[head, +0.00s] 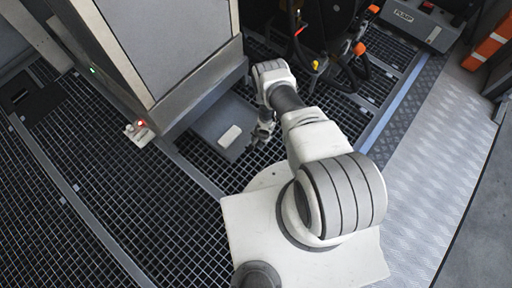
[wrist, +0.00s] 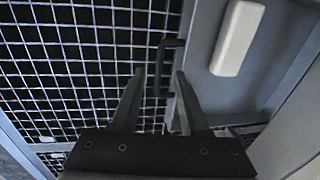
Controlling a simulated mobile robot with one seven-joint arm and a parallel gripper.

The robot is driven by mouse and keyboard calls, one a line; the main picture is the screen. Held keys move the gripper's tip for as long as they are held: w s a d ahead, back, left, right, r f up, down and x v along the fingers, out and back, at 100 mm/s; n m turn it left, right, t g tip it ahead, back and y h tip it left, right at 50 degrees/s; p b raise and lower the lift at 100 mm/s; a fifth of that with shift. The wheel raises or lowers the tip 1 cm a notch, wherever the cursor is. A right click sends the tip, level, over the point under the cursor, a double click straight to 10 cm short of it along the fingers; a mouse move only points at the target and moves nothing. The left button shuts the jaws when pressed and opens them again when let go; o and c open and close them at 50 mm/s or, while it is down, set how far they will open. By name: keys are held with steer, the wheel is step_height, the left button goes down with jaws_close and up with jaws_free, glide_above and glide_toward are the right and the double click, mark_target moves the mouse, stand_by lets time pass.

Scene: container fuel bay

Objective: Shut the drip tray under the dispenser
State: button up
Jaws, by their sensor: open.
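The grey drip tray (head: 208,125) sticks out from under the dispenser cabinet (head: 172,48), low over the grated floor. A pale block lies in it (head: 230,136). In the wrist view the tray (wrist: 275,75) fills the right side, with the pale block (wrist: 238,38) near its top. A dark bracket-shaped handle (wrist: 170,42) stands out from the tray's front edge. My gripper (wrist: 159,72) is open and empty; its fingertips point toward the handle, just short of it in the picture. In the head view my gripper (head: 262,136) is small and dark at the tray's front right.
Dark grating (head: 95,175) covers the floor to the left and front. A small white fitting with a red light (head: 138,130) sits by the cabinet's front corner. Hoses with orange parts (head: 355,50) and a pump unit (head: 415,24) stand at the back right.

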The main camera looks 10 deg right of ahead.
steer(key=shift+w+a+f+b, duration=0.2)
steer(key=shift+f+b, duration=0.6)
steer(key=shift+f, duration=0.45)
steer(key=shift+w+a+f+b, duration=0.1)
steer(key=shift+w+f+b, duration=0.1)
steer(key=shift+f+b, duration=0.8)
steer(key=shift+f, duration=0.2)
steer(key=shift+c, duration=0.3)
jaws_close()
